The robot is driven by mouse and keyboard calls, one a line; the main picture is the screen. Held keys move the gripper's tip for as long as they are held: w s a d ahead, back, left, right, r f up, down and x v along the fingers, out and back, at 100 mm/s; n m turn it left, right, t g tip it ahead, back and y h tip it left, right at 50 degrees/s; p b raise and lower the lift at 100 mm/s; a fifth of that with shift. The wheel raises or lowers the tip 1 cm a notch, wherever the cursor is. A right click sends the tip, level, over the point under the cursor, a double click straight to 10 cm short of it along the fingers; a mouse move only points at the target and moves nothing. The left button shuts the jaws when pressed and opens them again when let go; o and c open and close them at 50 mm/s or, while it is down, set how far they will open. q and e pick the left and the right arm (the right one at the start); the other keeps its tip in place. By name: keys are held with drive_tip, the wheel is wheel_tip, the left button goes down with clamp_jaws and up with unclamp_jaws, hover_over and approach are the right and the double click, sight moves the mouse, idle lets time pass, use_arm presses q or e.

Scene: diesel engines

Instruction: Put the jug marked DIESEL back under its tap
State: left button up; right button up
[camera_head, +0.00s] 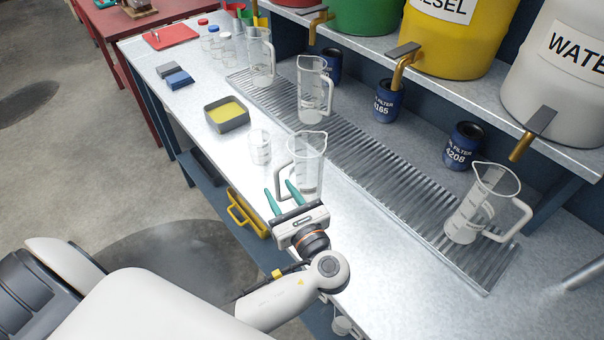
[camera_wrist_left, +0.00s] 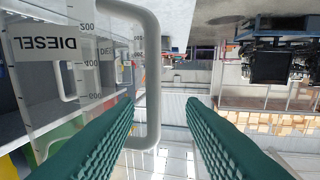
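The clear jug marked DIESEL (camera_head: 309,150) stands upright on the metal bench, in front of the ribbed drip tray, its handle toward my left gripper. In the left wrist view, its label and scale show on the jug (camera_wrist_left: 75,75). My left gripper (camera_head: 280,188) is open, its green fingers beside the handle. In the wrist view, the handle shows in the gap between the fingertips (camera_wrist_left: 160,100), nearer the left finger; contact cannot be told. The yellow DIESEL drum (camera_head: 455,45) stands on the shelf, with its brass tap (camera_head: 403,66) at the shelf edge. My right gripper is out of view.
Other jugs stand on the drip tray (camera_head: 385,175): one at right (camera_head: 468,215), one farther back (camera_head: 312,90), one at the far end (camera_head: 262,60). A small beaker (camera_head: 260,147) is left of the DIESEL jug. Blue filter cans (camera_head: 388,103) stand behind the tray.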

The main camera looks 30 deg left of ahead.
sight(278, 185)
use_arm(q)
drive_tip(key=shift+w+p+x, duration=0.2)
drive_tip(key=shift+p+x, duration=0.5)
drive_tip(key=shift+x, duration=2.05)
drive_tip(key=shift+d, duration=0.2)
clamp_jaws()
